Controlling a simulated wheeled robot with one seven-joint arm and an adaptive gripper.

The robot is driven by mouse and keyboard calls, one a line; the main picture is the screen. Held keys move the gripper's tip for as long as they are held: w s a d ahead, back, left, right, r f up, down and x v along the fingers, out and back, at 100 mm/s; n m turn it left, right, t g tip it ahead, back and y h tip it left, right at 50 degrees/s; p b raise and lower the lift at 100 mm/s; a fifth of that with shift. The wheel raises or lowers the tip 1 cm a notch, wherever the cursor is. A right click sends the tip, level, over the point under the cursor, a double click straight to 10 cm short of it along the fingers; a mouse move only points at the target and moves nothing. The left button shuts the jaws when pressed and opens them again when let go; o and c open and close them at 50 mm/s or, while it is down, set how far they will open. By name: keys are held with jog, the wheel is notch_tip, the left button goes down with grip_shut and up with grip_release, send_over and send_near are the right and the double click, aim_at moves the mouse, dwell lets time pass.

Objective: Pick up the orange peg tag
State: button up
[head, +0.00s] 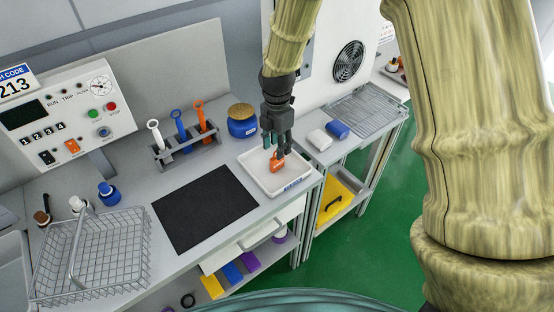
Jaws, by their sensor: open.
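The orange peg tag (275,164) is a small orange piece in the shallow white tray (262,187) at the right end of the bench. My gripper (275,150) points down over the tray, with its fingertips close above or around the tag. The fingers are open. They cover the upper part of the tag, and I cannot tell whether they touch it.
A rack (187,152) with white, blue and orange ring-ended tools stands left of the tray, near a blue jar (242,124) with a gold lid. A dark mat (205,208) and a wire basket (92,255) lie further left. White and blue blocks sit on the right-hand table.

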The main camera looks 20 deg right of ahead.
jog(key=shift+f, duration=0.4)
jog(key=shift+s+f, duration=0.1)
jog(key=shift+f, duration=0.2)
jog(key=shift+w+f+p, duration=0.15)
jog(key=shift+f+p, duration=0.4)
jog(key=shift+f, duration=0.25)
jog(key=shift+w+f+p, duration=0.1)
jog(key=shift+f+p, duration=0.45)
jog(key=shift+f, duration=1.1)
grip_shut()
